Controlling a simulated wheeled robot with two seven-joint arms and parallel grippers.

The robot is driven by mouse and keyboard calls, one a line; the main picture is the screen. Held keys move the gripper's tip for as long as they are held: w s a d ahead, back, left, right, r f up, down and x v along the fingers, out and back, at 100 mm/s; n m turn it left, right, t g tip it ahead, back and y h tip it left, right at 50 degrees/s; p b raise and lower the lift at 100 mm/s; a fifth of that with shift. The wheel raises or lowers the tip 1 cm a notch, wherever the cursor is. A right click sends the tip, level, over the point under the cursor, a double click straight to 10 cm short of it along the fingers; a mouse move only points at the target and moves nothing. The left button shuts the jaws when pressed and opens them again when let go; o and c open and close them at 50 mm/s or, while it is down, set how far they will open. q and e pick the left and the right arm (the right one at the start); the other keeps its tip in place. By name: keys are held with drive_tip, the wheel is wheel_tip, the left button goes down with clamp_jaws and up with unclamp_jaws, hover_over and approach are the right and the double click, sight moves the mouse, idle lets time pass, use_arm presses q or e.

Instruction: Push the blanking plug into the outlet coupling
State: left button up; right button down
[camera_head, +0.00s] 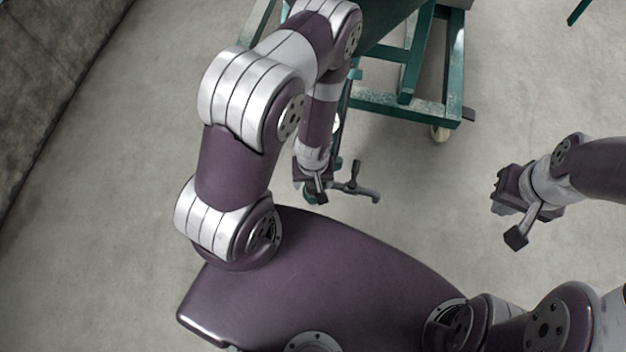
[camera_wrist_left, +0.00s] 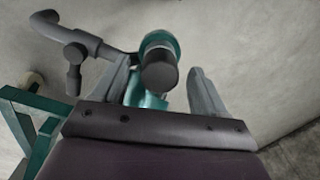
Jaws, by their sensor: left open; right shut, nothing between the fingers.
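My left gripper (camera_head: 313,190) is at the end of the raised arm, beside the green frame. In the left wrist view its two fingers (camera_wrist_left: 160,70) are apart. A dark round end piece (camera_wrist_left: 159,70), which looks like the blanking plug, shows between them, nearer the left finger. It sits at the end of a teal fitting (camera_wrist_left: 160,40), apparently the outlet coupling. I cannot tell how deep the plug sits or whether a finger touches it. In the head view the arm and gripper mostly hide both. My right gripper (camera_head: 502,197) is shut and empty, away at the right.
A grey lever handle (camera_head: 355,184) sticks out right of my left gripper; it also shows in the left wrist view (camera_wrist_left: 72,45), close to the left finger. A green wheeled frame (camera_head: 405,108) stands behind. Open concrete floor (camera_head: 430,200) lies between the grippers.

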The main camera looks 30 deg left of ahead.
use_arm(q)
wheel_tip(320, 180, up, 11)
drive_tip(key=p, duration=0.4)
wheel_tip(320, 180, up, 53)
drive_tip(key=m+t+p, duration=0.1)
drive_tip(key=m+p, duration=0.5)
drive_tip(key=p, duration=2.4)
drive_tip(key=shift+w+a+f, duration=0.2)
